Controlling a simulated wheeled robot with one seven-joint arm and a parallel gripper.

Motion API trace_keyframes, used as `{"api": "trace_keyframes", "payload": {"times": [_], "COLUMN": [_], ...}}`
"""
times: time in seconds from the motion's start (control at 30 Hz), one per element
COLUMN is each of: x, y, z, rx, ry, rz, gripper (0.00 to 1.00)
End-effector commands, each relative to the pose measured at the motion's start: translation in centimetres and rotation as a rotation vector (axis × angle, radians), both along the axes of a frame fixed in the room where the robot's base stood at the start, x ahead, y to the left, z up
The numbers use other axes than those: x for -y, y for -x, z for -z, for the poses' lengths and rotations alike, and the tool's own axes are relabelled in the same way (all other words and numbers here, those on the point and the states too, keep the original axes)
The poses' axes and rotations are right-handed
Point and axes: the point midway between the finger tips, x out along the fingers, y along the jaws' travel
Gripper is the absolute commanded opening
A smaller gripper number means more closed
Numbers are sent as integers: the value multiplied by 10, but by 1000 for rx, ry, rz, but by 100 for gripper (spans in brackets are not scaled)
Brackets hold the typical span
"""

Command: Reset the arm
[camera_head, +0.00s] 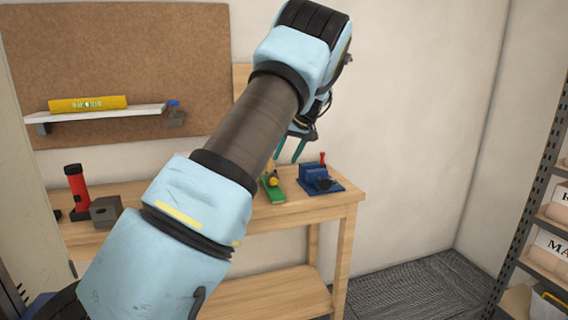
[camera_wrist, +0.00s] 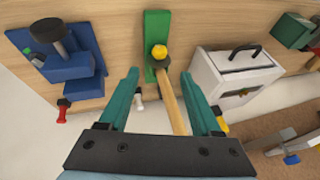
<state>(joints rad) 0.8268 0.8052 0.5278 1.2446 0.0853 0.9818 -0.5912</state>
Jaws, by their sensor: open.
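My arm (camera_head: 255,125) stretches up across the middle of the head view. My gripper (camera_head: 289,157) hangs at its end with teal fingers pointing down, above the right part of the wooden workbench (camera_head: 342,198). In the wrist view my gripper (camera_wrist: 160,74) is open, its two fingers well apart. A wooden handle (camera_wrist: 173,105) with a dark head and yellow end shows between the fingers, by a green block (camera_wrist: 155,28). I see neither finger closed on it. The green block also shows on the bench in the head view (camera_head: 273,193).
A blue vise (camera_head: 318,177) stands right of the green block. A red flashlight-like item (camera_head: 76,188) and grey block (camera_head: 105,211) stand at left. A shelf (camera_head: 105,113) holds a yellow level (camera_head: 88,104). A white toolbox (camera_wrist: 237,75) shows in the wrist view. Shelving (camera_head: 530,210) stands right.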

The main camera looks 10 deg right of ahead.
Motion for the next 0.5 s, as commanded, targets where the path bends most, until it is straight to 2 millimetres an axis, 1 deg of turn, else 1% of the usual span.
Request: {"api": "trace_keyframes", "payload": {"times": [0.23,0.33,0.37,0.43,0.47,0.5], "x": [0,-9,-15,-38,-50,-68], "y": [0,2,3,10,15,25], "z": [0,0,1,5,6,9], "rx": [0,-9,-17,-45,-60,-83], "ry": [0,8,14,35,50,70], "rz": [0,-4,-7,-14,-16,-18], "gripper": [65,65,65,65,65,65]}}
